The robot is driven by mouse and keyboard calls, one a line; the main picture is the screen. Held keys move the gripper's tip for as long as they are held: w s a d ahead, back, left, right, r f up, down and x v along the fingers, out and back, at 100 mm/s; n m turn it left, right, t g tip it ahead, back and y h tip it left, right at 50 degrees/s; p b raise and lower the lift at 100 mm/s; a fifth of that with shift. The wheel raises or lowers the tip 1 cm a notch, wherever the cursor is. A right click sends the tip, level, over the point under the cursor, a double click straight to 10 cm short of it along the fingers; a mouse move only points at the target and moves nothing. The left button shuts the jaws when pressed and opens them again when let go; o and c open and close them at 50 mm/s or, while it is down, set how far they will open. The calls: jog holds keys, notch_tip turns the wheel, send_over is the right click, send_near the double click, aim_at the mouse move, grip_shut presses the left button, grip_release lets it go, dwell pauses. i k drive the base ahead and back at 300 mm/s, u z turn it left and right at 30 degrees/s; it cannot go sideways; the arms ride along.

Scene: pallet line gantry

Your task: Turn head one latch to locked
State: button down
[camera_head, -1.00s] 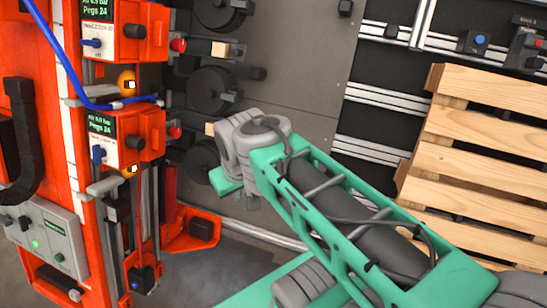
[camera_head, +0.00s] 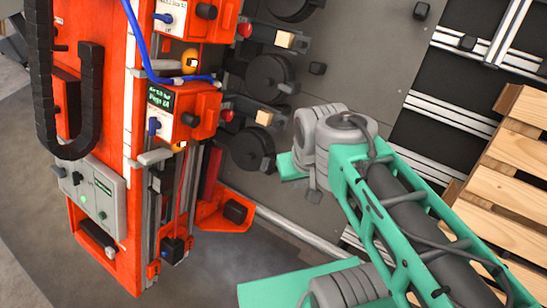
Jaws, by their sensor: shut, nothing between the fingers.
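Two orange head units stand one above the other on the orange gantry column at left. The lower head (camera_head: 194,117) has a white front panel, a dark display with green text and a small blue lever (camera_head: 154,125) on its left side. The upper head (camera_head: 206,14) is cut by the top edge and has a similar blue lever (camera_head: 163,18). The panel lettering is too small to tell which is head one, or what position either lever marks. My green arm reaches in from the lower right, its grey joint right of the heads. My gripper is not visible.
A blue hose (camera_head: 150,72) runs down past the heads. Black spools (camera_head: 252,147) and wooden blocks (camera_head: 264,117) sit right of them. A grey control box (camera_head: 97,197) and black cable chain (camera_head: 44,100) are at left. A wooden pallet (camera_head: 520,150) stands at right. Bare floor shows below.

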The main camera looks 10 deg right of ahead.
aim_at(266, 161)
jog(key=u, duration=0.55)
jog(key=k, duration=0.65)
jog(key=u, duration=1.3)
jog(key=i, duration=0.8)
jog(key=z, duration=0.05)
